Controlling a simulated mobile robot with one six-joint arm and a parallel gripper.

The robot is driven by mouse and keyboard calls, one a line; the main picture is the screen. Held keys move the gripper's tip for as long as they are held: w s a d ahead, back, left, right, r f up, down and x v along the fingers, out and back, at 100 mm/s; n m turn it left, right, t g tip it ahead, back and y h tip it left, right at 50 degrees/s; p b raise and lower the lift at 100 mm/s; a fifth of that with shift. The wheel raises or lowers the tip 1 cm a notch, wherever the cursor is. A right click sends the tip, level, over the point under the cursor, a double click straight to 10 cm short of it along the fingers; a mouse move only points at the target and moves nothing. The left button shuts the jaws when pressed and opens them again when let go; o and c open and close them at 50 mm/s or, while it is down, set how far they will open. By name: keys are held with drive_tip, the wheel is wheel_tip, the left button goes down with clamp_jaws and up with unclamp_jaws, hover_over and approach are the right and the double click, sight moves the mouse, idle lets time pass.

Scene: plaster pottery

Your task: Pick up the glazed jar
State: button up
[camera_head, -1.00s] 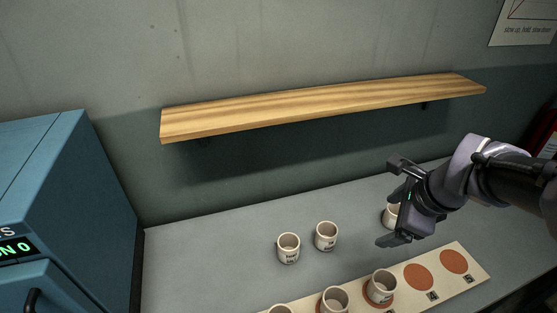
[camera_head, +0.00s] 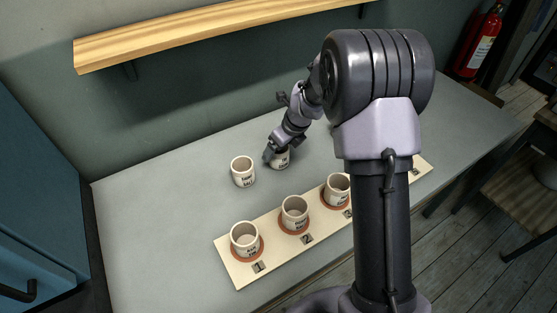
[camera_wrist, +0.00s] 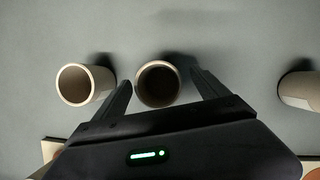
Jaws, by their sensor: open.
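Several cream jars with dark lettering stand upright on the grey table; the lettering is too small to tell which one is glazed. My gripper (camera_head: 275,148) is low over the table at one jar (camera_head: 280,160), partly covering it in the head view. In the wrist view that jar (camera_wrist: 157,86) has its open mouth towards the camera, between the fingertips of my open gripper (camera_wrist: 161,82). I see gaps beside it, and no grip on it. A second jar (camera_head: 243,172) stands just left; it also shows in the wrist view (camera_wrist: 84,84). A third jar (camera_wrist: 299,90) is at the right edge there.
A cream board (camera_head: 273,255) with brown discs and number tags lies in front. Jars stand on discs at the left (camera_head: 245,240), middle (camera_head: 295,214) and farther right (camera_head: 337,190). A wooden shelf (camera_head: 190,30) hangs above. My arm hides the table's right part.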

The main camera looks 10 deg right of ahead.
drive_tip(key=b+x, duration=0.1)
drive_tip(key=x, duration=0.2)
drive_tip(key=shift+a+f, duration=0.15)
drive_tip(key=shift+f, duration=0.25)
drive_tip(key=shift+r, duration=0.15)
drive_tip(key=c, duration=1.6)
